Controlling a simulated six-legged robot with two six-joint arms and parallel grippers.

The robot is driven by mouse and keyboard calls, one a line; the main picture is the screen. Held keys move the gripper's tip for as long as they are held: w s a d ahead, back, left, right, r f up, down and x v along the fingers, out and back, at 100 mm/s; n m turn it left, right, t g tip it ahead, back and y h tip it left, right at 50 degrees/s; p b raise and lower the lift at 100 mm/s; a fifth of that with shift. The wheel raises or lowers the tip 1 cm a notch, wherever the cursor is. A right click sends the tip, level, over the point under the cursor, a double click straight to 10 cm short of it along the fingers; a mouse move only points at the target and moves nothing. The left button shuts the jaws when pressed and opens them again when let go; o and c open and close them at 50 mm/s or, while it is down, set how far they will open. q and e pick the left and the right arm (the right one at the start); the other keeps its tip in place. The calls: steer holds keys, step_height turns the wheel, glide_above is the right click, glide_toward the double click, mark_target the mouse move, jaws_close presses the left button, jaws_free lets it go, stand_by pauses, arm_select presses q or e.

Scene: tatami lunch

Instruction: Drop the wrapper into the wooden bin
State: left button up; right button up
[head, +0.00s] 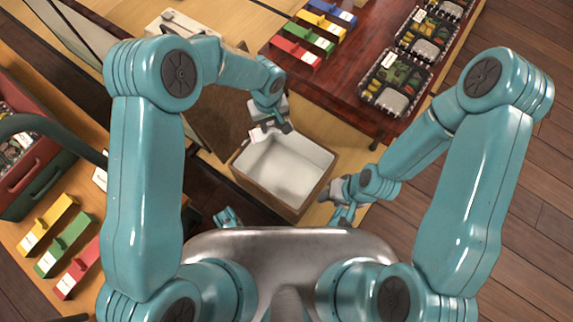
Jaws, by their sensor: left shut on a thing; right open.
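The wooden bin (262,198) stands in the middle of the head view, with brown walls and a pale, empty-looking inside. My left gripper (273,128) is at the bin's far left edge, shut on a small whitish-pink piece that looks like the wrapper (256,136). The wrapper shows at the bin's upper left rim; I cannot tell its height above the rim. The jaws partly hide it. My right gripper (343,208) is open and empty, just right of the bin's near right corner.
A dark red table (325,86) behind the bin holds red, green and blue boxes (310,38) and several packed lunch trays (395,83). At left, a wooden surface holds yellow, green and pink boxes (64,243) and a red-and-green case (36,173). Wooden floor lies at right.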

arm_select(q)
steer(key=s+d+f+b, duration=0.1)
steer(key=d+f, duration=0.1)
steer(key=f, duration=0.4)
steer(key=s+d+f+n+b, duration=0.1)
steer(key=s+d+f, duration=0.1)
steer(key=f, duration=0.5)
steer(key=shift+s+b, duration=0.2)
steer(key=shift+b, duration=0.2)
steer(key=o, duration=1.1)
steer(key=shift+c, duration=0.2)
steer(key=shift+r, duration=0.1)
step_height(320, 180, up, 16)
steer(key=p, duration=0.5)
